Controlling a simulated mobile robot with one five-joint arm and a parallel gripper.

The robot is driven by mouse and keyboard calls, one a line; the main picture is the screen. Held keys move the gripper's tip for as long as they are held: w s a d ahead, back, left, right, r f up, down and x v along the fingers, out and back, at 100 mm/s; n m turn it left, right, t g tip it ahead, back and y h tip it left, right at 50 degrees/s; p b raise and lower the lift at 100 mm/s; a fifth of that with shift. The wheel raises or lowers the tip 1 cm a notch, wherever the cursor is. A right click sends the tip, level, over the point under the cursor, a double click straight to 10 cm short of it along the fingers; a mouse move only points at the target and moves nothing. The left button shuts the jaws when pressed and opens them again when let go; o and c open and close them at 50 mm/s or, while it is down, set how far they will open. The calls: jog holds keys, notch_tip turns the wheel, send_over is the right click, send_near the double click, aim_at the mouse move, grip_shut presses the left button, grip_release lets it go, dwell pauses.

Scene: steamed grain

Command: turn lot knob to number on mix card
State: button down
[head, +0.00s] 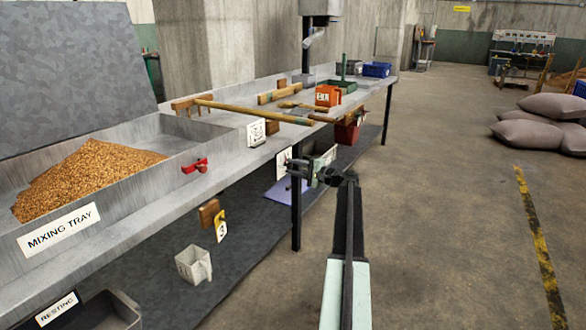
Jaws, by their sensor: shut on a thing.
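My gripper (318,175) is at the end of my arm, in front of the table's front edge. It is shut on a small dark part, which looks like the lot knob; the jaws mostly hide it. Just left of the gripper, a white plate (283,160) with dark marks faces out at the table edge. The knob's setting cannot be read. A white card (256,133) with dark print stands on the table against a wooden block, possibly the mix card; its number is too small to read.
The mixing tray (58,231) with a grain heap (85,172) is at left, beside a red clamp-like piece (195,166). A wooden rake (245,110) lies across the table. A white cup (193,265) and a yellow tag (221,226) are lower down.

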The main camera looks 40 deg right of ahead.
jog(key=shift+n, duration=0.8)
jog(key=c, duration=1.1)
grip_release()
jog(key=shift+s, duration=0.1)
jog(key=v, duration=0.7)
jog(key=shift+s, duration=0.35)
jog(key=shift+f, duration=0.1)
